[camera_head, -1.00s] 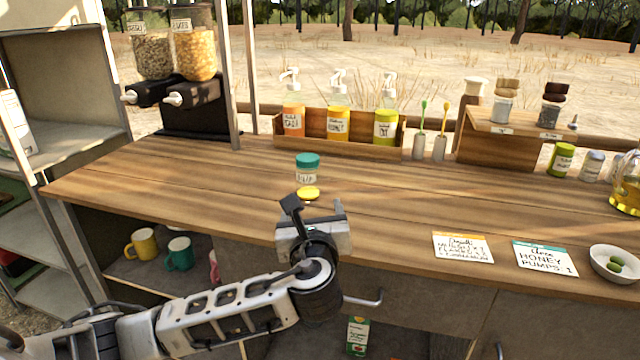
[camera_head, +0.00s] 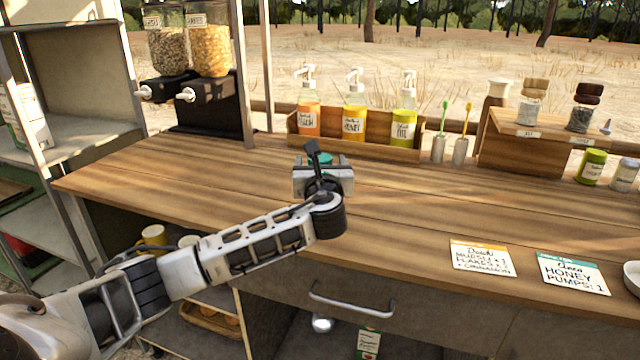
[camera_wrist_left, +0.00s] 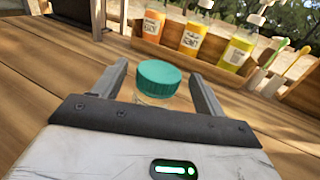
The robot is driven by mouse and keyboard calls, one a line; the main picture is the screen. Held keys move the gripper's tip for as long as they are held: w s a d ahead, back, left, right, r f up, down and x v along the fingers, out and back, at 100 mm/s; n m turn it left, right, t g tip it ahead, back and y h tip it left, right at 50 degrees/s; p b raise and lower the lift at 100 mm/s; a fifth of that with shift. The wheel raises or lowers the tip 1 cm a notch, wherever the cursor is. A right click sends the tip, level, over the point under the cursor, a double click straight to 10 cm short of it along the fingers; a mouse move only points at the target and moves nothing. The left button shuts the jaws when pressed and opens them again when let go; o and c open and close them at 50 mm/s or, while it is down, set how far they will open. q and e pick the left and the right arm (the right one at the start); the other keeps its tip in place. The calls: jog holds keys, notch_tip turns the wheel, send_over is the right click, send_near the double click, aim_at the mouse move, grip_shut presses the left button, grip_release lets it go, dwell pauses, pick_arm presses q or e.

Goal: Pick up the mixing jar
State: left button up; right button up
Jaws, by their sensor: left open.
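The mixing jar (camera_wrist_left: 159,80) has a teal lid and a clear body, and stands upright on the wooden counter. In the left wrist view it sits between the two fingers, with the lid clear and the lower body hidden by the gripper. In the head view only part of its teal lid (camera_head: 320,159) shows behind my left gripper (camera_head: 318,165). That gripper, also in the left wrist view (camera_wrist_left: 158,85), is open, its fingers on either side of the jar with gaps visible. The right gripper is in neither view.
A wooden rack (camera_head: 292,140) with several pump bottles stands behind the jar. Two upright holders with brushes (camera_head: 460,150) are right of it. Cereal dispensers (camera_head: 205,100) stand at the back left. Two cards (camera_head: 480,258) lie at the front right. The middle right counter is clear.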

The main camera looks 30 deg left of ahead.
aim_at(320, 157)
pick_arm(q)
jog(key=shift+x, duration=1.6)
jog(key=shift+a, duration=0.1)
jog(key=c, duration=1.5)
jog(key=shift+o, duration=0.2)
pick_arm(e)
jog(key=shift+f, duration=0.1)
pick_arm(q)
jog(key=shift+r, duration=0.7)
jog(key=s+d+r+p, duration=0.3)
jog(key=s+d+r, duration=0.6)
jog(key=d+r, duration=0.1)
jog(key=shift+s+d+r+p, duration=0.15)
jog(key=shift+d+r+p, duration=0.2)
jog(key=shift+r, duration=0.4)
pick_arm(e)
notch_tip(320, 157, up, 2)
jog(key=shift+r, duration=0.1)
